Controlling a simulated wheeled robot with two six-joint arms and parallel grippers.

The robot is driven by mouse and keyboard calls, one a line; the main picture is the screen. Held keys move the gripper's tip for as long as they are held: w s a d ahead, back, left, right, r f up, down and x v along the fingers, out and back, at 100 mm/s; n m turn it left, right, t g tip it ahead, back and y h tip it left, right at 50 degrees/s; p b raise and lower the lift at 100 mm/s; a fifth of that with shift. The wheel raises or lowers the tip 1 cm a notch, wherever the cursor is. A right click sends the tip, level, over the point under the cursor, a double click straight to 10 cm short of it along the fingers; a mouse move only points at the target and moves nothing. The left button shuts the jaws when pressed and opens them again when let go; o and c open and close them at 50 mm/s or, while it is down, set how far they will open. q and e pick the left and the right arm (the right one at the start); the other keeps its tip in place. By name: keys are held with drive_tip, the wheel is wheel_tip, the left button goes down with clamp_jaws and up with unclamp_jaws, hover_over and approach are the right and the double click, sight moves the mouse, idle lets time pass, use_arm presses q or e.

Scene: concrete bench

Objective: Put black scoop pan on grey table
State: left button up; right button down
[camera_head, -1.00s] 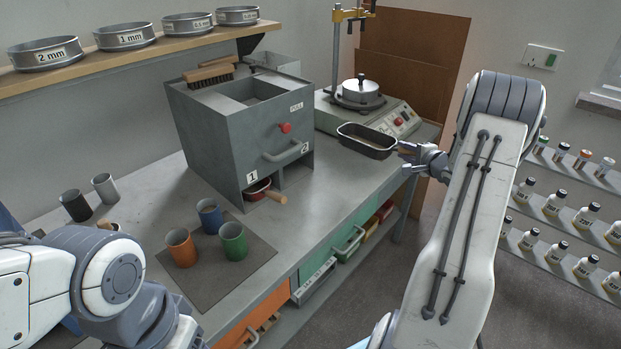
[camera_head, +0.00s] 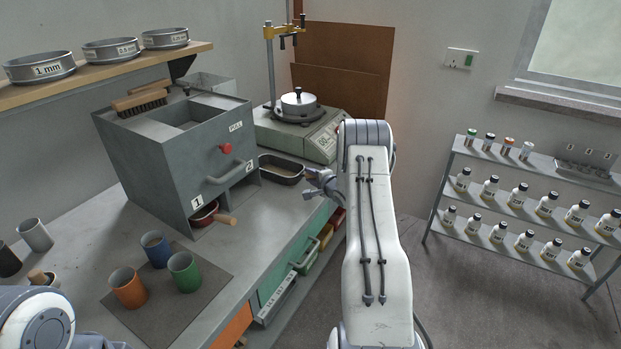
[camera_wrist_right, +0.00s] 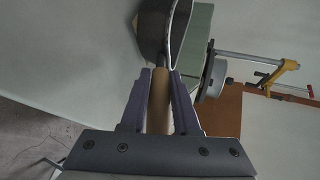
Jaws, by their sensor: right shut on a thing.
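The black scoop pan (camera_head: 281,171) is a dark, shallow, long pan with a pale inside. It is over the far right part of the grey table (camera_head: 262,222), close to the grey box's right side; I cannot tell whether it touches the top. My right gripper (camera_head: 318,183) is shut on its wooden handle. In the right wrist view the handle lies between the fingers (camera_wrist_right: 160,92), and the pan (camera_wrist_right: 160,35) shows beyond them, cut off at the top. My left arm is at the bottom left; its gripper is out of view.
The grey splitter box (camera_head: 180,150) stands left of the pan, with a red pan (camera_head: 204,213) in its lower opening. A scale (camera_head: 300,130) stands behind. Orange (camera_head: 129,288), blue (camera_head: 157,249) and green cups (camera_head: 184,272) stand on a dark mat. A bottle rack (camera_head: 500,205) is at right.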

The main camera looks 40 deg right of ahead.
drive_tip(key=shift+f, duration=0.4)
drive_tip(key=c, duration=0.7)
unclamp_jaws()
drive_tip(key=shift+f, duration=0.1)
drive_tip(key=shift+o, duration=0.2)
